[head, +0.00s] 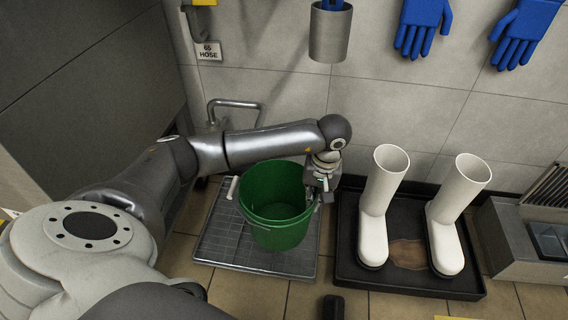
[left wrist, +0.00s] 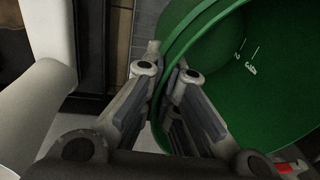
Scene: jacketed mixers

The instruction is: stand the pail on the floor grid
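The green pail (head: 275,205) is upright over the floor grid (head: 214,247), a grey tiled plate on the floor below the wall pipe. I cannot tell whether its base touches the grid. My left gripper (head: 322,185) is at the pail's right rim. In the left wrist view its two fingers (left wrist: 168,74) straddle the pail's wall (left wrist: 240,85), one outside and one inside, and look closed on it. The pail looks empty, with white marks inside. My right gripper is not in view.
A black tray (head: 355,278) with two white boots (head: 376,205) stands right of the grid. A metal bench (head: 510,240) is further right. Blue gloves (head: 422,25) and a metal cup (head: 329,35) hang on the wall. A bent pipe (head: 235,103) juts out behind the pail.

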